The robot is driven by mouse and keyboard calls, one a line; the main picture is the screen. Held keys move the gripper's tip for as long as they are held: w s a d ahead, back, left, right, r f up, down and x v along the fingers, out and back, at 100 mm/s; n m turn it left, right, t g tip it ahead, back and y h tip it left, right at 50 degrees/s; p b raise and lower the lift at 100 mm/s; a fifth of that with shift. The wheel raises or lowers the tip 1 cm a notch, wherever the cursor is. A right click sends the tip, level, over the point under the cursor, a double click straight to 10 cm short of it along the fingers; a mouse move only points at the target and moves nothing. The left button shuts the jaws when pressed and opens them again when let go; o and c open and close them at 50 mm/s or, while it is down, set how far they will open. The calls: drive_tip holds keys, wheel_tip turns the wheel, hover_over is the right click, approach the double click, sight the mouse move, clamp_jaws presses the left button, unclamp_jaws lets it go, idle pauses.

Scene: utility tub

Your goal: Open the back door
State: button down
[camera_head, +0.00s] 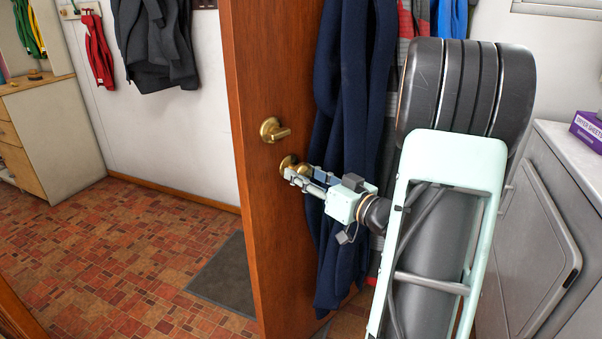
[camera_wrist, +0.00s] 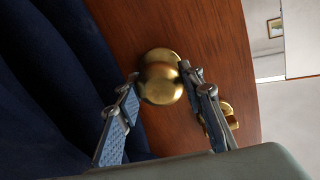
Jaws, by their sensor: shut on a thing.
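The back door (camera_head: 268,75) is a brown wooden panel, standing upright in the middle of the head view. Its free left edge shows, with open floor to the left of it, so it looks ajar. A brass knob (camera_head: 286,165) sits on its face, below a brass thumb-turn (camera_head: 272,131). My gripper (camera_head: 294,174) is at the knob. In the wrist view, my gripper's blue-padded fingers (camera_wrist: 161,78) lie on either side of the round knob (camera_wrist: 160,84) and are shut on it. The thumb-turn (camera_wrist: 229,116) shows beside the right finger there.
Dark blue clothing (camera_head: 345,130) hangs close behind my gripper, covering the door's right part. A grey mat (camera_head: 226,275) lies on the red tiled floor (camera_head: 110,250) left of the door. A wooden cabinet (camera_head: 60,125) is at far left, a white appliance (camera_head: 545,220) at right.

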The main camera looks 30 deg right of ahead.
idle(0.3)
drive_tip(key=c, duration=1.3)
unclamp_jaws()
drive_tip(key=shift+o, duration=0.2)
drive_tip(key=shift+s+d, duration=0.1)
drive_tip(key=shift+s, duration=0.05)
drive_tip(key=v, duration=1.1)
drive_tip(key=shift+s, duration=0.4)
drive_tip(key=shift+d, duration=0.1)
